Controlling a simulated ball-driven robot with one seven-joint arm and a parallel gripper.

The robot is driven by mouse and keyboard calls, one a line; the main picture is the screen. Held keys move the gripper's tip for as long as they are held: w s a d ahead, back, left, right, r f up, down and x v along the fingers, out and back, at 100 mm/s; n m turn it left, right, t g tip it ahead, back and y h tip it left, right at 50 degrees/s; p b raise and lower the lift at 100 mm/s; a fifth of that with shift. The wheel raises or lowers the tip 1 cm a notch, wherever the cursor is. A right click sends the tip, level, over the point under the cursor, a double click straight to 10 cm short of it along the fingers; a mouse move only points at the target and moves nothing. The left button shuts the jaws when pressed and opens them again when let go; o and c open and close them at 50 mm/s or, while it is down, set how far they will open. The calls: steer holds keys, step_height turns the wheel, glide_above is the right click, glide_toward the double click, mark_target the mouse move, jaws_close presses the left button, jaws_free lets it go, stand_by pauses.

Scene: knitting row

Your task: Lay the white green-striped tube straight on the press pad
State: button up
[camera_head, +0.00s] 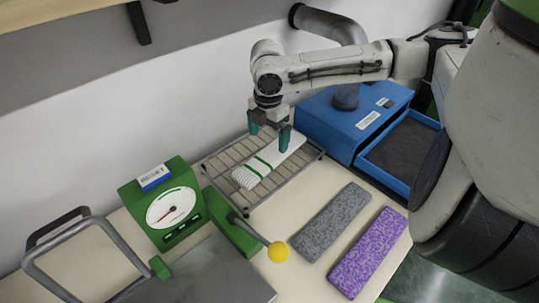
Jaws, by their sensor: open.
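The white green-striped tube (258,170) lies flat on a wire rack (232,145), slanting from lower left to upper right. My gripper (268,142) points down over the tube's upper part, with one teal finger on each side of it. The jaws are open, and whether the fingers touch the tube cannot be told. A grey metal plate (205,275) with a tubular handle stands at the lower left, beside a green unit with a dial; it may belong to the press. I cannot make out the pad itself.
A green dial box (172,207) and a lever with a yellow knob (278,252) stand left of a grey speckled strip (335,222) and a purple one (368,252). A blue box (358,118) with an open drawer is at the right. A wall runs behind.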

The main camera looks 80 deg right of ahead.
mark_target(271, 154)
steer(key=shift+s+d+f+p, duration=0.1)
steer(key=shift+s+f+p, duration=0.1)
steer(key=shift+f, duration=1.35)
steer(key=shift+s+f+p, duration=0.1)
steer(key=shift+s+f, duration=0.1)
steer(key=shift+f, duration=1.3)
steer(key=c, duration=1)
steer(key=shift+c, duration=0.2)
steer(key=shift+r, duration=0.1)
